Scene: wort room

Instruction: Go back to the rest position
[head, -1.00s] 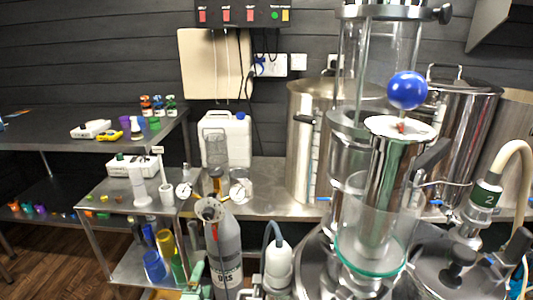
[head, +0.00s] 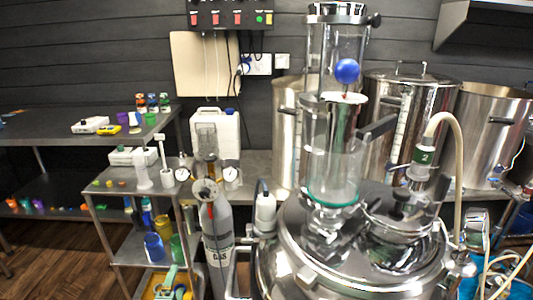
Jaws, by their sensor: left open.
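My right gripper is not in view.
The steel vessel with a glass column and blue ball (head: 347,71) fills the centre right. A grey gas bottle (head: 216,240) and a white pump-like cylinder (head: 266,213) stand to its left. A steel cart (head: 112,230) holds labware. Wooden floor (head: 85,250) shows at lower left.

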